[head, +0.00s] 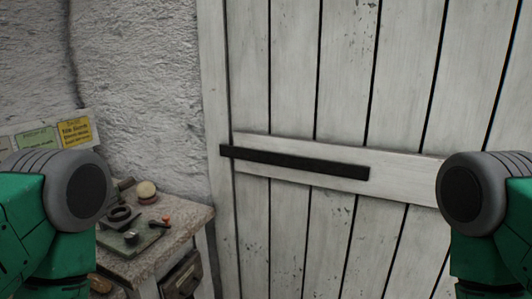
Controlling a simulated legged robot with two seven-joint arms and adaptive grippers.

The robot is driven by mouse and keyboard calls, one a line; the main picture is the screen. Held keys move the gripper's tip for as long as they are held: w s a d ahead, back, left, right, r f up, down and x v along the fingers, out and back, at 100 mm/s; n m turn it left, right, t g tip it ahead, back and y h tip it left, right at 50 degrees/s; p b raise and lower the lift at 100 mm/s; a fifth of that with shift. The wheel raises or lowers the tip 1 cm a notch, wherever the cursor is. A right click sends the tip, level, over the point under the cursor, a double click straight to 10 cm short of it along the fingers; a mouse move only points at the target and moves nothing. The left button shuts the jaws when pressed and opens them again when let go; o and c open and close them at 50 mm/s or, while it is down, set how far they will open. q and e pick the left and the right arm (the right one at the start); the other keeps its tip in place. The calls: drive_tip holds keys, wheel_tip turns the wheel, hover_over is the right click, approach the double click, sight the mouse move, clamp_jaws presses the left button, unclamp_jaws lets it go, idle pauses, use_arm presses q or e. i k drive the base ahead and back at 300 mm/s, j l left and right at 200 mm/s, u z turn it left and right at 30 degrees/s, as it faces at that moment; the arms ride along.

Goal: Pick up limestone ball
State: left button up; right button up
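A small pale cream rounded object (146,189) sits near the back of the stone-topped bench at the lower left. It may be the limestone ball, but it is too small to tell for sure, and its lower part looks darker. No other ball is clear in view. Neither of my grippers is in view. Only green and grey parts of my two arms show, at the left and right edges. My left arm hides the left part of the bench.
The bench (180,232) also holds a dark ring-shaped object (119,213), a greenish plate (138,239) and a red-tipped tool (163,222). A white plank door (290,225) with a black bar (295,162) stands to the right. Signs (75,132) hang on the rough wall.

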sight(145, 190)
drive_tip(key=u, duration=1.05)
